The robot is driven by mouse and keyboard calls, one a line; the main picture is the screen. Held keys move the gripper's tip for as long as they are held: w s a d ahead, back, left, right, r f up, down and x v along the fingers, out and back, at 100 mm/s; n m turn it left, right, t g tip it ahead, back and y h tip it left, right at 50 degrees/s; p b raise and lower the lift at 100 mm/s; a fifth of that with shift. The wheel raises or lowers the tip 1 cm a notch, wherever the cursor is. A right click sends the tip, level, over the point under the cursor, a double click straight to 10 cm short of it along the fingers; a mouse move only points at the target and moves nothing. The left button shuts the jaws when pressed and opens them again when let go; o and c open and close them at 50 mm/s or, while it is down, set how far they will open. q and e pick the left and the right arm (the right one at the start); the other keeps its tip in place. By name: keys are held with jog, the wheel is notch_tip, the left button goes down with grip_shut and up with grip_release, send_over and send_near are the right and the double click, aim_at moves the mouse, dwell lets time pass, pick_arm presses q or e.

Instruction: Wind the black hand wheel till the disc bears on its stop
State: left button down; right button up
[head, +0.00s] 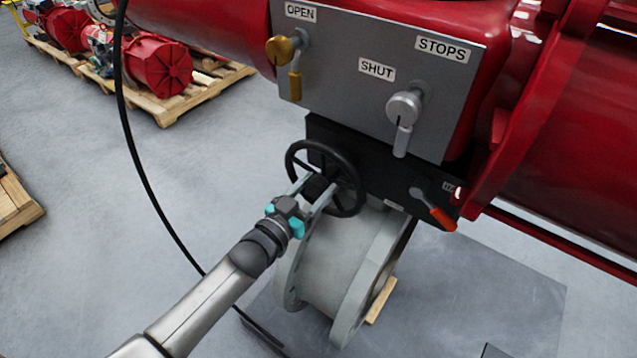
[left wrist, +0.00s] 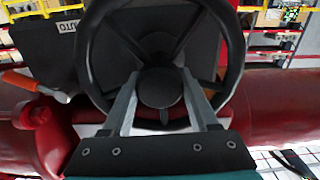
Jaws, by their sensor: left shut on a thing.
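The black hand wheel (head: 352,172) stands out from the black gearbox below the grey stops plate. It fills the upper middle of the left wrist view (left wrist: 234,62), with its round hub and spokes facing the camera. My left gripper (head: 318,190) reaches in from the lower left and is shut on the hand wheel at its hub. In the left wrist view its two fingers (left wrist: 160,98) lie either side of the hub. The disc is not visible; the grey flanged valve body (head: 335,255) hangs under the gearbox. My right gripper is not in either view.
The grey plate (head: 340,60) carries a brass OPEN stop (head: 283,50) and a silver SHUT stop (head: 404,108). A red-orange lever (head: 440,217) sits right of the wheel. A black cable (head: 145,170) hangs left of the wheel. Pallets with red actuators (head: 158,68) stand behind.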

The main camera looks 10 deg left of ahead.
pick_arm(q)
jog(key=n+p, duration=0.1)
jog(key=n, duration=0.6)
jog(key=shift+a+f, duration=0.1)
jog(key=n, duration=0.2)
jog(key=shift+n, duration=0.4)
jog(key=n+b, duration=0.1)
jog(key=n, duration=0.4)
jog(key=shift+f+n, duration=0.15)
jog(key=shift+n, duration=0.15)
jog(key=n+b, duration=0.2)
jog(key=n, duration=0.3)
jog(key=shift+n+b, duration=0.4)
jog(key=shift+c, duration=0.8)
grip_release()
